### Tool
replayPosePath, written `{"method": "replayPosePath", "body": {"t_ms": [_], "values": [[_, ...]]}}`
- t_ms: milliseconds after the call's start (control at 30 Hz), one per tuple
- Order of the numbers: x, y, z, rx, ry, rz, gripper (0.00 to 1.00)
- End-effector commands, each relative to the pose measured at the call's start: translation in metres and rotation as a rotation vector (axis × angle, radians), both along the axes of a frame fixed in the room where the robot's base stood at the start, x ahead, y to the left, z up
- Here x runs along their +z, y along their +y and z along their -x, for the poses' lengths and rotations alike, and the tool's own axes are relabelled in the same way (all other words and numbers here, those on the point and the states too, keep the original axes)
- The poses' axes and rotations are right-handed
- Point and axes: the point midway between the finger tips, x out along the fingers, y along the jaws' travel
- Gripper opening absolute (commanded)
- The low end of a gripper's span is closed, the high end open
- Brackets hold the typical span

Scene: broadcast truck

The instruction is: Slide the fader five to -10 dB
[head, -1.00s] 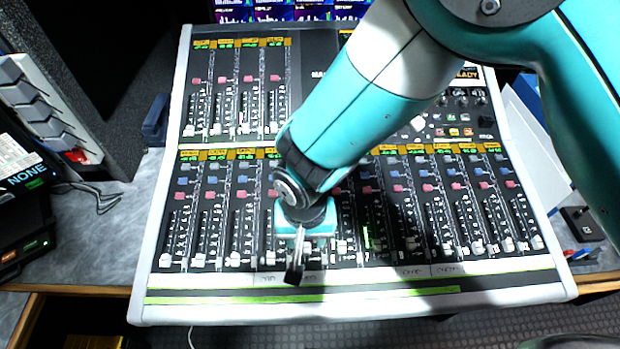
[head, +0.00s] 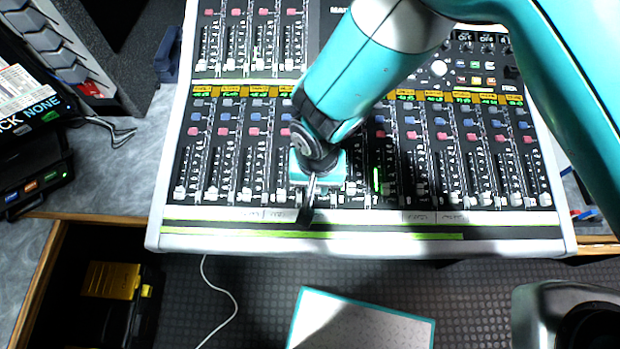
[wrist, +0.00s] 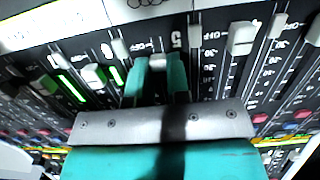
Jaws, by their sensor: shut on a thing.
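The mixing console (head: 500,245) fills the upper part of the head view, with a lower row of white-capped faders near its front edge. The label "5" shows just beside the fingers. In the head view the teal gripper body (head: 318,170) sits over the left-middle of the lower row and covers the fader there. The exact dB position cannot be read.
Neighbouring fader caps stand close on both sides, such as a white cap (wrist: 241,38) to the right and another (wrist: 94,76) to the left. A yellow-and-black case (head: 112,281) and a pale panel (head: 360,322) lie below the console front.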

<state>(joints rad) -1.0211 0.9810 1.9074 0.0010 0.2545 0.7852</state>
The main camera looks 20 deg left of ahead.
Motion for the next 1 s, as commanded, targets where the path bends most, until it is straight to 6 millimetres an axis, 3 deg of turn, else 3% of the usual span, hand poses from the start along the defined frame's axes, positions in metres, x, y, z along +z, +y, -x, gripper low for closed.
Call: {"method": "replayPosePath", "body": {"t_ms": [267, 533, 567, 633, 1000], "values": [[0.004, 0.01, -0.033, -0.001, -0.002, -0.007, 0.0], [0.006, 0.01, -0.034, 0.001, -0.001, -0.005, 0.0], [0.006, 0.01, -0.034, 0.001, -0.001, -0.005, 0.24], [0.006, 0.01, -0.034, 0.001, -0.001, -0.005, 0.4], [0.009, 0.009, -0.034, 0.0, 0.0, -0.003, 0.43]]}}
